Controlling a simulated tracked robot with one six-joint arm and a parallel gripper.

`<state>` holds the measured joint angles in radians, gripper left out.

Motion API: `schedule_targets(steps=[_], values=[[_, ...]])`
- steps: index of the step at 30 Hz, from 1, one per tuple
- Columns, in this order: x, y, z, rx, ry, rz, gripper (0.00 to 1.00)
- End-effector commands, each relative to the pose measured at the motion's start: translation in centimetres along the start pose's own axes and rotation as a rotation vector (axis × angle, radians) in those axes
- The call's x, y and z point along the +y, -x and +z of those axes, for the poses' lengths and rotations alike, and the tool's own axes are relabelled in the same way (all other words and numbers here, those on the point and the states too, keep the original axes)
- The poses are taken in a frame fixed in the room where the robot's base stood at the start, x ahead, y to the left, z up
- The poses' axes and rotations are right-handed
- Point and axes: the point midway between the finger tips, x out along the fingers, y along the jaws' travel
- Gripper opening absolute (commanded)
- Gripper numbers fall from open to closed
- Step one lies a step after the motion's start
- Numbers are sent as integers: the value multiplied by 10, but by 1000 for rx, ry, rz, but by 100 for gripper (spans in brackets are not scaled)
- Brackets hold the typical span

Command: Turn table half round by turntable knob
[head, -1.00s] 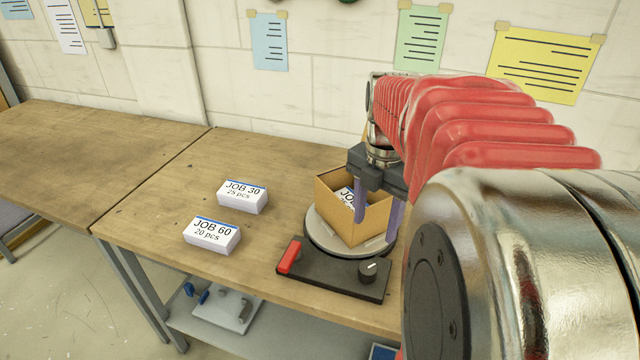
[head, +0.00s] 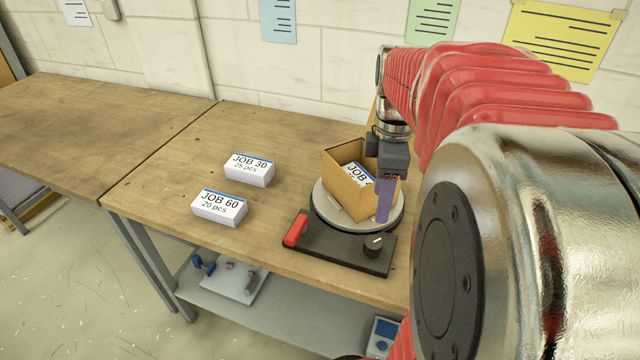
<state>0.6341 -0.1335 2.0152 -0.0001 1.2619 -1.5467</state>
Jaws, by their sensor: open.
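The turntable (head: 327,207) is a round grey disc on a dark base plate (head: 340,252). A black knob (head: 373,245) with a white mark is on the base's right part, and a red lever (head: 296,229) is at its left end. An open cardboard box (head: 345,187) stands on the disc with a labelled white pack (head: 358,174) inside; its label is partly hidden. My gripper (head: 385,214) is open, pointing down at the box's right side, above and behind the knob. One purple finger shows clearly; the other is hidden. I cannot tell whether it touches the box.
The table is clear further left. A lower shelf (head: 290,318) holds small items. My arm covers the right side.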

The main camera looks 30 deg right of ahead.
Motion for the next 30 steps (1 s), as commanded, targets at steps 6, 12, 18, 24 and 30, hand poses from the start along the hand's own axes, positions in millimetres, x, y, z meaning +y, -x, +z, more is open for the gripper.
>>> schedule_targets(steps=[6,12,18,24,30], values=[[0,-1,0,0,-313,0,52],[0,-1,0,0,-603,0,52],[0,-2,0,0,-892,0,52],[0,-2,0,0,-1181,0,52],[0,-2,0,0,-1470,0,52]])
